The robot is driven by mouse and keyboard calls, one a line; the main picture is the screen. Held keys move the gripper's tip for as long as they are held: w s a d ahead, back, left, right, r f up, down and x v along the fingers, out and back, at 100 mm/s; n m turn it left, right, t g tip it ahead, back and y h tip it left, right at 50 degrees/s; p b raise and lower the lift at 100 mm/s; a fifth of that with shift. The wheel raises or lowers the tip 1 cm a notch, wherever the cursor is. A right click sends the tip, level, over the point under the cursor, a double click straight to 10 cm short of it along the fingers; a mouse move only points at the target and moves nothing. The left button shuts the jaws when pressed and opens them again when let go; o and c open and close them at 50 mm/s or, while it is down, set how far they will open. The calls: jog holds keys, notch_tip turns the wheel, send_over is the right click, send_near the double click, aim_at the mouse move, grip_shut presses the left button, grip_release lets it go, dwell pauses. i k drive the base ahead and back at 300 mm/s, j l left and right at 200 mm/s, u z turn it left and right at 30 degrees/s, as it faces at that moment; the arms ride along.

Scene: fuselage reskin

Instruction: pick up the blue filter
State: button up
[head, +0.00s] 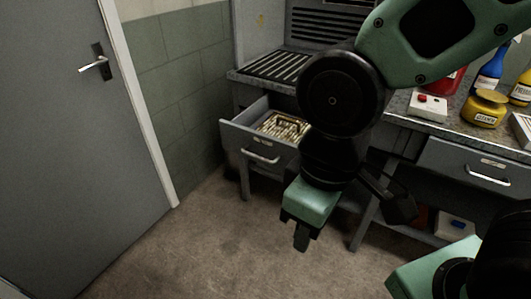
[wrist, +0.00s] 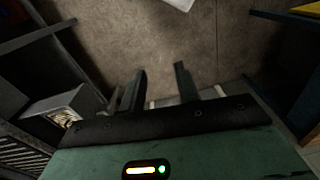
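I cannot make out a blue filter for certain. A small white and blue item (head: 457,225) sits on the low shelf under the bench at the right of the head view; it is too small to identify. My gripper (head: 302,240) hangs in front of the bench, pointing down over the floor, left of that item. In the wrist view my gripper (wrist: 162,80) shows two fingers apart, with bare floor between their tips. A pale strip shows behind the finger bases, and I cannot tell what it is.
An open drawer (head: 238,137) with brass-coloured pieces juts out left of my arm. A closed drawer (head: 463,165) is at the right. The bench top holds a blue bottle (head: 489,72), a yellow jar (head: 485,110) and a red-buttoned box (head: 428,108). The floor (head: 215,250) is clear.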

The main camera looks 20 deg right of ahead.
aim_at(288, 127)
jog(key=i+j+z, duration=0.15)
jog(key=i+z, duration=0.3)
jog(key=i+j+z, duration=0.25)
jog(key=z, duration=0.2)
